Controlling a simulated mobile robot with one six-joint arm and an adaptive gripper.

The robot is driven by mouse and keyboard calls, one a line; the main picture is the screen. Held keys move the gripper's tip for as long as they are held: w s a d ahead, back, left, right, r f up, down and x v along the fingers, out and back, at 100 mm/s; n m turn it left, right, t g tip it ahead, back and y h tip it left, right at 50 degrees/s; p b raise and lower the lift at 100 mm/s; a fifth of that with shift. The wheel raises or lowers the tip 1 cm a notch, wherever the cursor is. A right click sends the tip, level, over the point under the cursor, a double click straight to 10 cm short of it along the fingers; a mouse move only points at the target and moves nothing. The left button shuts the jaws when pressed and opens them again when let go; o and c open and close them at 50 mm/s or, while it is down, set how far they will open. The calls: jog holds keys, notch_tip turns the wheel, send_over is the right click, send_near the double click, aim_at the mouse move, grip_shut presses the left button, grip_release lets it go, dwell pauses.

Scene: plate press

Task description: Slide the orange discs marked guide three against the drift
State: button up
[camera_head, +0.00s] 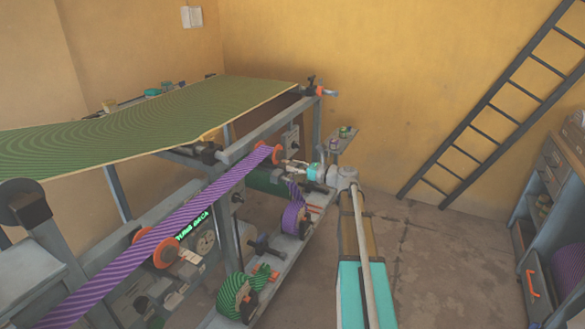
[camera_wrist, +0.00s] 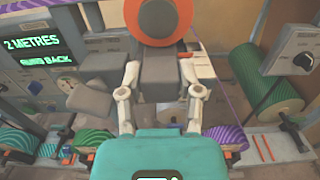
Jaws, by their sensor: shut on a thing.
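An orange disc (camera_wrist: 160,18) with a grey hub stands at the top middle of the wrist view. A grey block (camera_wrist: 160,68) sits just below it. My gripper (camera_wrist: 160,76) has one finger on each side of this block and is shut on it. In the head view my gripper (camera_head: 293,164) is at the right end of the purple striped band, beside an orange disc (camera_head: 277,154). Another orange disc pair (camera_head: 152,247) sits lower left along the band (camera_head: 205,202). I cannot read a guide number on any disc.
A lit display (camera_wrist: 32,50) reads "2 METRES" above a less clear second line. Striped rolls (camera_head: 292,218) stand on a low shelf below my arm. A green striped sheet (camera_head: 170,118) covers the frame's top.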

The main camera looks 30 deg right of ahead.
jog(key=shift+v, duration=1)
grip_shut()
jog(key=o, duration=0.9)
grip_release()
jog(key=shift+s, duration=0.15)
jog(key=shift+o, duration=1)
jog(key=shift+d, duration=0.1)
jog(key=v, duration=1.1)
jog(key=shift+s+d, duration=0.2)
jog(key=shift+s, duration=0.1)
jog(key=shift+a, duration=0.1)
